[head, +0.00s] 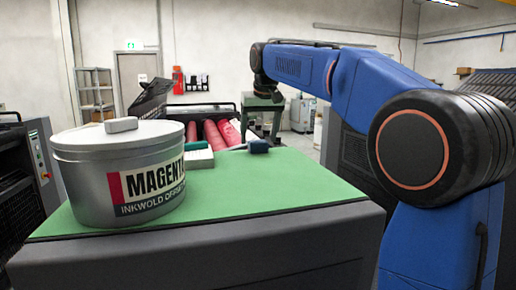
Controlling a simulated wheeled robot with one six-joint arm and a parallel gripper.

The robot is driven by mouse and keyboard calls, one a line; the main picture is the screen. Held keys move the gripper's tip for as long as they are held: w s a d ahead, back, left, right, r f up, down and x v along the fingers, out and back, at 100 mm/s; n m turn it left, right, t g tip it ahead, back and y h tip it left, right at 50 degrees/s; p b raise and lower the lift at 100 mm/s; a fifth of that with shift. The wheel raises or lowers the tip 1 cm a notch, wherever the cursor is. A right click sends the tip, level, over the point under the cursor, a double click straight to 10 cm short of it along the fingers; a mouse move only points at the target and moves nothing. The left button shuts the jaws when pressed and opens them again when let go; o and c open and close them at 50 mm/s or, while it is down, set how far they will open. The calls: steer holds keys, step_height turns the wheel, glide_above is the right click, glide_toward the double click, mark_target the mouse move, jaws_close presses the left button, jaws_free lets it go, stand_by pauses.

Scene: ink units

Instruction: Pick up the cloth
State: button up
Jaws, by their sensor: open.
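No thing in the head view shows plainly as a cloth. A small pale grey block (121,125) with rounded edges lies on the lid of the magenta ink tin (90,185); I cannot tell whether it is a folded cloth. The tin stands at the left of the green table top (270,188). A white block (199,158) sits on the green top behind the tin, partly hidden by it. My gripper (270,94) is small and dark at the far end of my blue arm, above the back of the table. It is open, apart from these things; its fingers are hard to make out.
A dark blue object (258,146) with a thin grey end lies at the back of the table. Red rollers (222,133) show behind the table. A dark machine (22,190) stands at the left. The front and middle of the green top are clear.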

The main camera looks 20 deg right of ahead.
mark_target(258, 141)
steer(key=shift+x, duration=1.5)
steer(key=c, duration=1.1)
step_height(258, 141, up, 10)
steer(key=o, duration=0.3)
steer(key=shift+a, duration=0.1)
steer(key=shift+c, duration=1.2)
